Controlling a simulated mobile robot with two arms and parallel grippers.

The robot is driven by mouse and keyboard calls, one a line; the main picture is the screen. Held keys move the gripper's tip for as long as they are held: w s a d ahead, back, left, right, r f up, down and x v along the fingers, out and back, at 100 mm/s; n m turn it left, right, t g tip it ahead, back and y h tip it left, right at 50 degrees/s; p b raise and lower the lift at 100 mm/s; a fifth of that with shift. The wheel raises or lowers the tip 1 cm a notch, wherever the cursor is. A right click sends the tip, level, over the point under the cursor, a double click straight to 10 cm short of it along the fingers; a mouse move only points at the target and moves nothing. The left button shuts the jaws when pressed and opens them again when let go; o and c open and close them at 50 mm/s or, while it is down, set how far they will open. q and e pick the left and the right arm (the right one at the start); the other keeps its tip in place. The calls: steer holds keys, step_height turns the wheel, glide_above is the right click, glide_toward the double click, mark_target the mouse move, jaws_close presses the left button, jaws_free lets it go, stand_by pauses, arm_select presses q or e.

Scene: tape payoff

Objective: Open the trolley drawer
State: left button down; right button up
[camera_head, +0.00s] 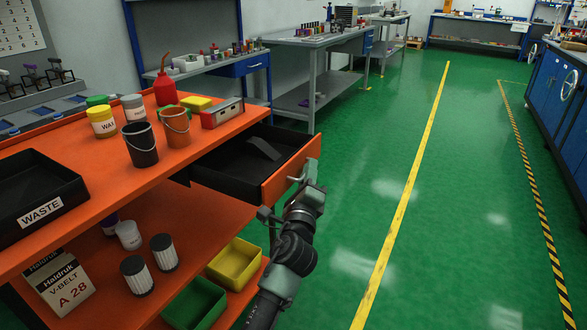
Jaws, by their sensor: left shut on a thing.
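The orange trolley (90,185) stands at the left. Its drawer (225,172) is pulled out toward the right from under the top board. The drawer has a black inside and an orange front, and a dark grey piece lies in it. My left gripper (306,178) is at the outer face of the drawer front, shut on the drawer handle (295,179). The fingers partly hide the handle. My right gripper is not in view.
A black waste bin (40,190), cups, pots, and a red oil can (165,85) stand on the trolley top. Yellow (235,262) and green (193,303) bins sit on the lower shelf. Green floor (350,230) to the right is clear. A grey workbench (315,45) stands behind.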

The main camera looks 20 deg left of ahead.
arm_select(q)
steer(key=shift+d+f, duration=0.15)
steer(key=shift+d, duration=0.45)
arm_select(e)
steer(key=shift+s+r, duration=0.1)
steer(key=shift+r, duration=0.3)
arm_select(q)
steer(key=c, duration=1.8)
jaws_free()
steer(key=shift+s, duration=0.1)
steer(key=v, duration=0.7)
steer(key=shift+s, duration=0.35)
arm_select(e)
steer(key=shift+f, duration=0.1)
